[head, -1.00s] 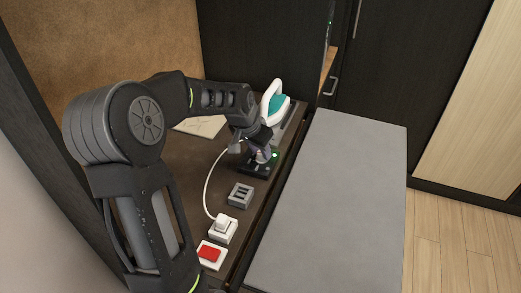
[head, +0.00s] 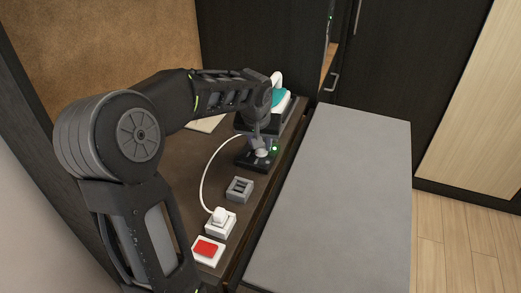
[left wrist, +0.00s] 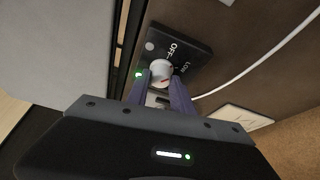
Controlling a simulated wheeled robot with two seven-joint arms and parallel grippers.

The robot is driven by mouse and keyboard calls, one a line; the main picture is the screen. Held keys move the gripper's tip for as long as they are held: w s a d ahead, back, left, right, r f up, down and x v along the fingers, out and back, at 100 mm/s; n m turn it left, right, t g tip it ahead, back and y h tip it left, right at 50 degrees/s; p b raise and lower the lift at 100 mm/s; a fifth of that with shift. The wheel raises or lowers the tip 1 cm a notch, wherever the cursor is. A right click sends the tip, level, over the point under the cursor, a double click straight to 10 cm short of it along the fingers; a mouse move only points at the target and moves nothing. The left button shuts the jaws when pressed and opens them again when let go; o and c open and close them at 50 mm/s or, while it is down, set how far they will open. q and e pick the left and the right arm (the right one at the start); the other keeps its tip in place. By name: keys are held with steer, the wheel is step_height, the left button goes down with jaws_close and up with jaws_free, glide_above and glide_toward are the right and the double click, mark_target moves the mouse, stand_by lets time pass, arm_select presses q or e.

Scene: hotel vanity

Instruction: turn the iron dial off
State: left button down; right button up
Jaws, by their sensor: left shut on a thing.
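The iron dial is a small white round knob (left wrist: 161,71) on a black plate (left wrist: 190,45) marked "OFF" and "Low" in the left wrist view. A reddish mark shows on the knob; I cannot tell which label it points at. A green light (left wrist: 138,75) glows beside it. In the head view the knob (head: 262,153) and the lit green light (head: 275,148) are low beneath my left gripper (head: 259,143). In the left wrist view, my left gripper's fingers (left wrist: 161,85) are shut on the knob, one on each side. My right gripper is out of view.
A teal and white iron (head: 280,96) stands behind the dial, partly hidden by my arm. Nearer are a grey switch block (head: 239,189), a white plug in a socket (head: 219,222) with a white cord, and a red switch (head: 207,248). A grey board (head: 335,200) lies right.

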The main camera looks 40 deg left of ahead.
arm_select(q)
steer(key=n+b, duration=0.1)
steer(key=n, duration=0.1)
steer(key=n+y+b, duration=0.1)
steer(key=b, duration=0.1)
steer(key=shift+w+d+f+n+g, duration=0.1)
steer(key=shift+w+f+n+g, duration=0.1)
steer(key=shift+n+g, duration=0.2)
steer(key=shift+r+n+g+y+b, duration=0.1)
steer(key=shift+n+g+y+b, duration=0.2)
steer(key=shift+n, duration=0.55)
steer(key=shift+r+n+g+y+b, duration=0.1)
steer(key=shift+n+g+b, duration=0.3)
steer(key=shift+n, duration=0.45)
steer(key=c, duration=1.1)
jaws_free()
steer(key=v, duration=0.7)
steer(key=shift+s+d+r, duration=0.15)
steer(key=shift+d+r, duration=0.05)
steer(key=shift+r, duration=0.15)
steer(key=shift+s, duration=0.1)
